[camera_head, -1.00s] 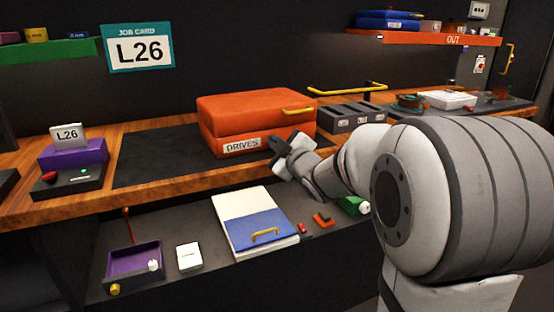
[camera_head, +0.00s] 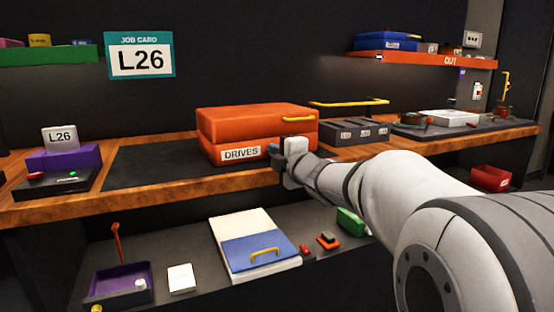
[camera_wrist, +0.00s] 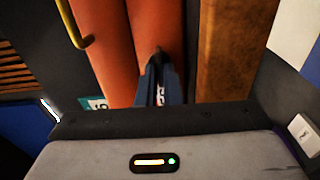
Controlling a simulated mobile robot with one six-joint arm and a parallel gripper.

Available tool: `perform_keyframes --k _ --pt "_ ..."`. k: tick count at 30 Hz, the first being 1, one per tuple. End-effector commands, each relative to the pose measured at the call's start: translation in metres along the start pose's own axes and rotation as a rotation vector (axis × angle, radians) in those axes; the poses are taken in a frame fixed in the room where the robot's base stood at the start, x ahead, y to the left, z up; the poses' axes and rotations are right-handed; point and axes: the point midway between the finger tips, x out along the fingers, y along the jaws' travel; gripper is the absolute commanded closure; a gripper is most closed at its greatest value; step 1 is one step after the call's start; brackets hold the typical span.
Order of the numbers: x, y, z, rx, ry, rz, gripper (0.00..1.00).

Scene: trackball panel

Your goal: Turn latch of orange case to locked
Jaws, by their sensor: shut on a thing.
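The orange case (camera_head: 225,128) lies closed on the dark mat, with a white DRIVES label (camera_head: 241,154) on its front and a yellow handle on top. It also fills the upper middle of the wrist view (camera_wrist: 115,55). My gripper (camera_head: 273,151) is at the right part of the case's front face. In the wrist view, my gripper's dark fingers (camera_wrist: 158,82) are close together against the case front, shut on a small part there. That part, at the place of the latch, is mostly hidden by the fingers, so its angle cannot be told.
A dark mat (camera_head: 150,165) lies on the wooden bench (camera_head: 60,212). A grey divided box (camera_head: 350,133) stands right of the case. A purple block (camera_head: 65,160) with an L26 card is at left. The lower shelf holds a blue-and-white folder (camera_head: 250,245) and a purple tray (camera_head: 120,285).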

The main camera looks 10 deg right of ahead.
Motion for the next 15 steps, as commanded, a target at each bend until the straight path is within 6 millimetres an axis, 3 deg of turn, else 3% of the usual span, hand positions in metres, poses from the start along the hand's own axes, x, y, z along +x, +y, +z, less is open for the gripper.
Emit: perform_keyframes --k 15 --pt "0.0003 -0.0007 -0.0012 -0.035 0.003 -0.001 1.00"
